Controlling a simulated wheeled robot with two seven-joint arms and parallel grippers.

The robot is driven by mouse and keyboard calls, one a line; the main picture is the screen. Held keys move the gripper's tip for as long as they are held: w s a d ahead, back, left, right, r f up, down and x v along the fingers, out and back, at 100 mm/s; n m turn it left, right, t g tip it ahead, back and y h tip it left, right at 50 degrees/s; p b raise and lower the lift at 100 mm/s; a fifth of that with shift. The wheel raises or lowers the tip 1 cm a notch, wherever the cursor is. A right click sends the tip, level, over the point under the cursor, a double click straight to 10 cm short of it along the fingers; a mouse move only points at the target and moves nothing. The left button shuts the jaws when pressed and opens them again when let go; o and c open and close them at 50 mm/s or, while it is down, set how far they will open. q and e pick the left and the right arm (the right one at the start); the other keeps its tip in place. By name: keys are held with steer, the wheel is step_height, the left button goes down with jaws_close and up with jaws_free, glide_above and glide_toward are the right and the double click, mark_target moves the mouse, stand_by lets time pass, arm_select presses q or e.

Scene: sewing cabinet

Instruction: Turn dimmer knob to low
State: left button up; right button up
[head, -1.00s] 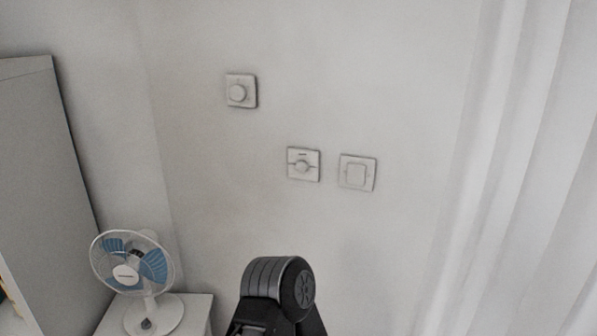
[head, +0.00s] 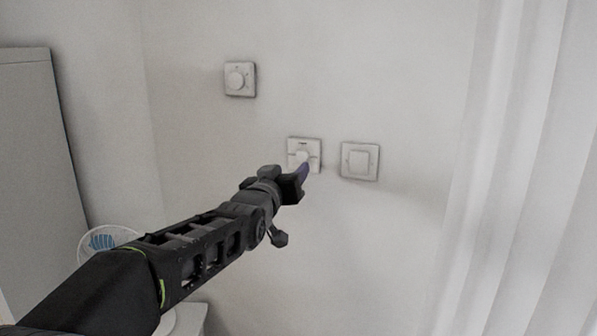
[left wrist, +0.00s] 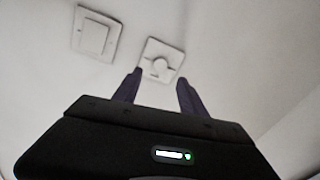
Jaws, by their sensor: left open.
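A second plate with a round knob (head: 235,79) sits higher to the left. My right gripper is not in view.
A flat switch plate (head: 360,161) is just right of the middle plate, and also shows in the left wrist view (left wrist: 95,36). A white curtain (head: 520,180) hangs at the right. A grey cabinet (head: 40,160) and a fan (head: 104,240) are at the left.

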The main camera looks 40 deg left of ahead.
mark_target(301, 157)
arm_select(q)
steer(key=shift+a+r, duration=0.1)
steer(key=shift+r, duration=0.05)
steer(key=shift+w, duration=0.1)
steer(key=p+x, duration=0.2)
steer(key=x, duration=0.4)
steer(key=shift+w+a+r+p, duration=0.1)
steer(key=shift+w+r+p, duration=0.05)
steer(key=shift+p, duration=0.25)
steer(key=shift+w+a, duration=0.25)
steer(key=shift+w, duration=0.35)
steer(key=shift+c, duration=0.4)
jaws_close()
